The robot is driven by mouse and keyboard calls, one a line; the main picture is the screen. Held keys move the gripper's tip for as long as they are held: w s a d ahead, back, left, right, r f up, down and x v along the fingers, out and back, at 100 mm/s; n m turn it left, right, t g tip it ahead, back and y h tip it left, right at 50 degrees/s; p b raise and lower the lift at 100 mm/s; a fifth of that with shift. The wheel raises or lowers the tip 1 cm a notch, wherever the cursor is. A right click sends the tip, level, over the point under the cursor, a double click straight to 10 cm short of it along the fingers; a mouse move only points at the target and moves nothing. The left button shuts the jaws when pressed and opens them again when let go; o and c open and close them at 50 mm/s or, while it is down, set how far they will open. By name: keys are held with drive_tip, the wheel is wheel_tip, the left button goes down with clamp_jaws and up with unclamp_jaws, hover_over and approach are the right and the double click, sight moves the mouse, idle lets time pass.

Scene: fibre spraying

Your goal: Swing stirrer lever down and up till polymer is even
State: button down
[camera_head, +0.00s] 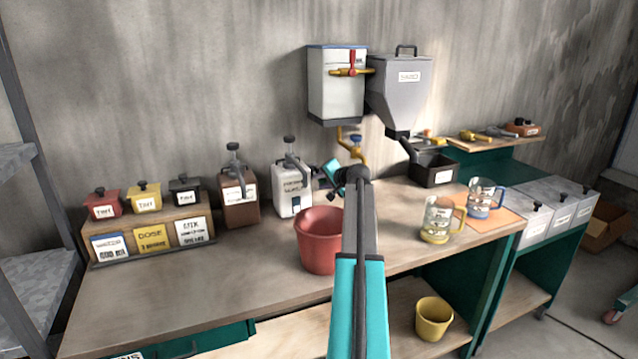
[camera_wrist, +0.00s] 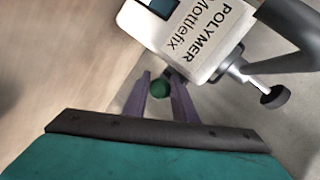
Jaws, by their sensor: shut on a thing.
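The white polymer container (camera_head: 291,190) stands at the back of the bench, with a black knob and metal spout on top. In the wrist view the polymer container (camera_wrist: 190,40) shows at a tilt, its label reading "POLYMER Mottlefix". My gripper (camera_wrist: 157,88) is shut on a round green knob (camera_wrist: 159,88), seen between its two purple fingers beside the container. I take it for the end of the stirrer lever; the lever's shaft is hidden. In the head view my gripper (camera_head: 320,178) is just right of the container, and its fingertips are too small to make out. The polymer inside cannot be seen.
A red bucket (camera_head: 320,238) stands in front of the container, close under my arm. A brown container (camera_head: 239,198) is to the left. Two measuring jugs, yellow (camera_head: 436,222) and blue (camera_head: 482,200), stand right. A grey hopper (camera_head: 400,88) hangs above. The front left bench is clear.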

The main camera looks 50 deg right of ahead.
drive_tip(key=shift+s+f, duration=0.15)
drive_tip(key=shift+f, duration=0.5)
drive_tip(key=c, duration=1.7)
unclamp_jaws()
drive_tip(key=shift+c, duration=0.2)
drive_tip(key=shift+d, duration=0.15)
drive_tip(key=shift+r, duration=0.25)
drive_tip(key=b+v, duration=0.2)
drive_tip(key=v, duration=1.1)
drive_tip(key=shift+s, duration=0.2)
drive_tip(key=shift+r, duration=0.15)
